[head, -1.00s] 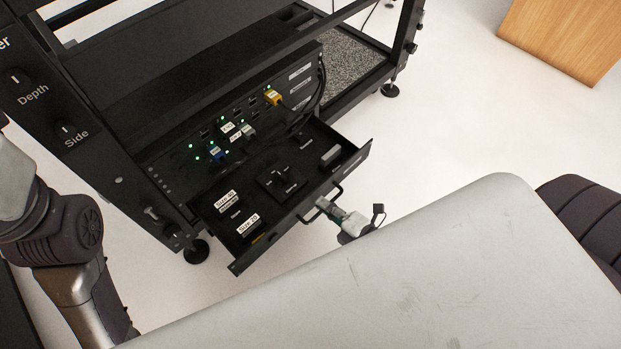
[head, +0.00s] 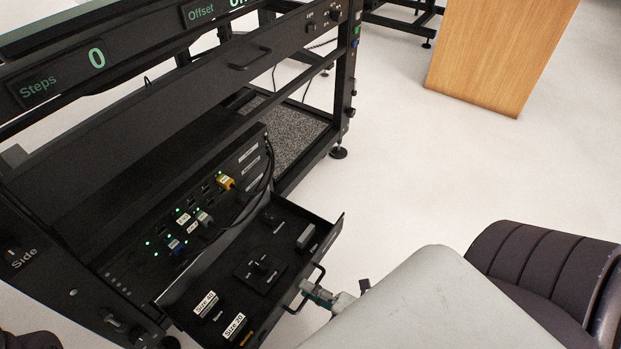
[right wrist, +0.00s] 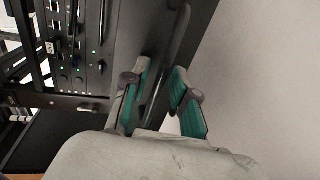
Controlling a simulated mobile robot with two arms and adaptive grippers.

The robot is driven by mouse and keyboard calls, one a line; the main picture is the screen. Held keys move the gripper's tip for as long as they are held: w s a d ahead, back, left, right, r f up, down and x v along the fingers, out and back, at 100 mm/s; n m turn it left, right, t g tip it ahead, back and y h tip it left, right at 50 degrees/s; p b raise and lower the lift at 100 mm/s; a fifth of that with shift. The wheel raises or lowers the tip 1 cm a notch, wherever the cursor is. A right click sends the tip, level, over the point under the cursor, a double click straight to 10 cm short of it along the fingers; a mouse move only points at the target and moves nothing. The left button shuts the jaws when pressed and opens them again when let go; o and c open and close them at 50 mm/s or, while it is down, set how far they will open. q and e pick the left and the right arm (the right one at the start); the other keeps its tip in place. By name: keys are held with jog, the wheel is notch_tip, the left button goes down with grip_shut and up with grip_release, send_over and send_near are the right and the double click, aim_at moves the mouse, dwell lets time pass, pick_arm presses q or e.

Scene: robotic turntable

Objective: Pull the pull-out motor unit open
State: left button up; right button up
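The pull-out motor unit (head: 209,282) is a black drawer low in the black rack. It stands out from the frame, with a joystick-like block and labels "Size 40" and "Size 20" on its top. Its front carries a black bar handle (head: 318,273). My right gripper (head: 312,288) is at this handle. In the right wrist view, the handle (right wrist: 169,60) runs between the teal-padded fingers of the gripper (right wrist: 161,82), which are close on either side of it. Exact finger contact is hard to see. My left gripper is not in view.
The rack panel (head: 190,215) behind the drawer has green lights and plugged cables (head: 226,183). A rack foot (head: 338,152) stands on the pale floor. A wooden block (head: 500,55) is at the upper right. The floor right of the rack is clear.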

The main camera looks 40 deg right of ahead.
jog(key=shift+s, duration=0.1)
jog(key=v, duration=1.1)
jog(key=shift+s, duration=0.35)
jog(key=shift+s+d+r, duration=0.1)
jog(key=shift+d, duration=0.1)
